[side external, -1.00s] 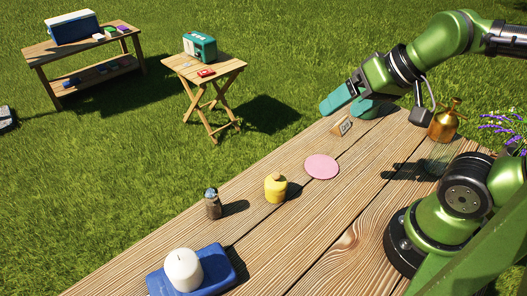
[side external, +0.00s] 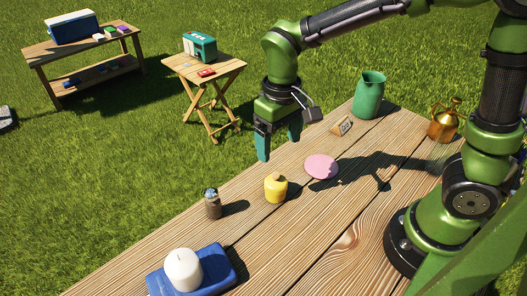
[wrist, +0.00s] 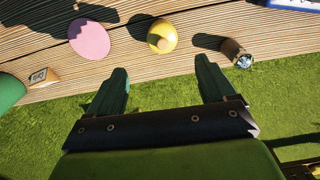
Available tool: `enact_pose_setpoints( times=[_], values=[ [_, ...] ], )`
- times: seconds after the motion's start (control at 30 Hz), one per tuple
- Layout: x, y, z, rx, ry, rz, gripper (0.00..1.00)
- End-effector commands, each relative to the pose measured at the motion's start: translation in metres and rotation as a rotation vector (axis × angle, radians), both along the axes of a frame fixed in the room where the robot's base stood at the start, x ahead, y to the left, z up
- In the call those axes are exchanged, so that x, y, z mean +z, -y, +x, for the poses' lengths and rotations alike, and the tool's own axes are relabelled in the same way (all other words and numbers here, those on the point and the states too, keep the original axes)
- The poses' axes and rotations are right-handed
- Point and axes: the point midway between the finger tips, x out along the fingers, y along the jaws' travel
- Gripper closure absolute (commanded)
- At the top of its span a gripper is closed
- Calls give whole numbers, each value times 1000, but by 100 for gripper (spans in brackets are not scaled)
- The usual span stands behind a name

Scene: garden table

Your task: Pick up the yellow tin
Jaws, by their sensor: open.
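The yellow tin (side external: 275,189) stands upright on the wooden table, a small round pot with a paler knob on top. In the wrist view the yellow tin (wrist: 162,37) is ahead of the fingertips, roughly between their lines. My gripper (side external: 279,146) hangs above the table's far edge with its teal fingers pointing down, higher than the tin and apart from it. In the wrist view my gripper (wrist: 163,75) has its two fingers wide apart with nothing between them.
A pink disc (side external: 321,167) lies right of the tin and a dark-bodied shaker (side external: 213,204) stands left. A white candle (side external: 184,269) rests on a blue book (side external: 223,268). A small sign (side external: 342,126), green jug (side external: 370,94) and brass can (side external: 444,121) stand further right.

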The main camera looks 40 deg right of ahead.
Motion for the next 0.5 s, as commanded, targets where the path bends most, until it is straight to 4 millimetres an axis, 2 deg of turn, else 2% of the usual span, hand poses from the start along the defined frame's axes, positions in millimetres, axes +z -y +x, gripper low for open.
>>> enact_pose_setpoints(
  times=[0.1,0.3,0.5],
  values=[
    [-28,0,-1,0,-6,-2,16],
    [-69,0,-1,1,-5,-1,16],
    [-89,0,0,0,-1,1,16]
  ],
)
